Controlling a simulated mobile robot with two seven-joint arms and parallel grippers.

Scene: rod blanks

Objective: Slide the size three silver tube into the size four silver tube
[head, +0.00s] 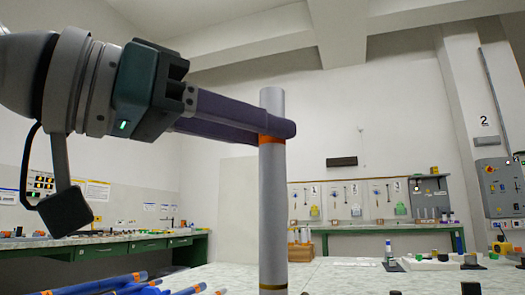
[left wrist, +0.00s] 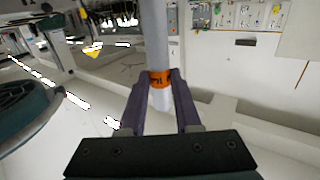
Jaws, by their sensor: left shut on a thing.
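My left gripper (head: 280,129) comes in from the left and is shut on an upright silver tube (head: 272,200). In the left wrist view the fingers (left wrist: 160,76) close on both sides of the tube (left wrist: 155,35) by the orange band, whose marks are too small to read. A thin gold ring shows low on the tube; the tube runs out of the head view at the bottom. I cannot tell a second silver tube apart. My right gripper is not in view.
Several blue rods (head: 100,285) with orange bands lie at the lower left. A pale table top (head: 340,278) spreads behind the tube, with small items at right. Green benches (head: 150,250) stand along the far walls. The air around the tube is clear.

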